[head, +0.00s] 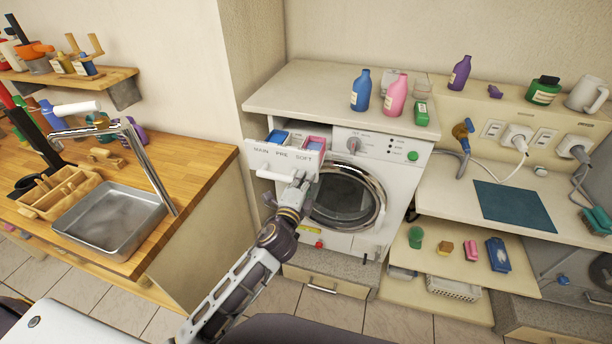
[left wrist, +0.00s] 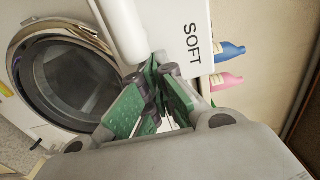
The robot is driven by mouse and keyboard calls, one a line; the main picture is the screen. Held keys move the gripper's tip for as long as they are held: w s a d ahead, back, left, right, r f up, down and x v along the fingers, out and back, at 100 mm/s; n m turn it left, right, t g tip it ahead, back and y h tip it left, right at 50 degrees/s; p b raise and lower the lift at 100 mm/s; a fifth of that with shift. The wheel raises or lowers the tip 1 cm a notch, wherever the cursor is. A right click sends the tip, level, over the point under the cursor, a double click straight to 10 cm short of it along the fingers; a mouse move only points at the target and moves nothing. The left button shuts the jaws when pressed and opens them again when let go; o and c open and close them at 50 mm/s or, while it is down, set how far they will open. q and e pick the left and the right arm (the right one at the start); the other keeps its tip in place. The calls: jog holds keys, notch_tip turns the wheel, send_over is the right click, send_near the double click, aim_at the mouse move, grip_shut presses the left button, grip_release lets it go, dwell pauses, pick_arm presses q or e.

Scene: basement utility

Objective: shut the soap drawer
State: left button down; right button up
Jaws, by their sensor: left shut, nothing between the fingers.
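The soap drawer (head: 283,159) sticks out of the upper left of the white washing machine (head: 379,158). In the left wrist view the drawer front (left wrist: 184,38) shows the word SOFT at the top. My left gripper (head: 299,183) is shut and empty, at the lower right part of the drawer front. In the left wrist view its green-padded fingers (left wrist: 158,92) are close to the drawer's lower edge; I cannot tell whether they touch. My right gripper is not in view.
A wooden counter (head: 187,155) with a sink (head: 108,218) and tap is at the left. The round door (head: 345,197) is below the drawer.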

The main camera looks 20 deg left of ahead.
pick_arm(q)
jog(key=shift+w, duration=0.45)
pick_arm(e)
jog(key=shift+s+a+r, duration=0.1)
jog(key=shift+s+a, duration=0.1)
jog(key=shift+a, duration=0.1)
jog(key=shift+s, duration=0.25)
pick_arm(q)
jog(key=shift+w, duration=0.2)
jog(key=shift+w, duration=0.85)
send_near(322, 141)
jog(key=shift+w, duration=1.15)
jog(key=w+b, duration=0.1)
jog(key=w, duration=0.5)
jog(key=shift+w+d+b, duration=0.1)
jog(key=shift+b, duration=0.25)
jog(key=shift+w, duration=0.4)
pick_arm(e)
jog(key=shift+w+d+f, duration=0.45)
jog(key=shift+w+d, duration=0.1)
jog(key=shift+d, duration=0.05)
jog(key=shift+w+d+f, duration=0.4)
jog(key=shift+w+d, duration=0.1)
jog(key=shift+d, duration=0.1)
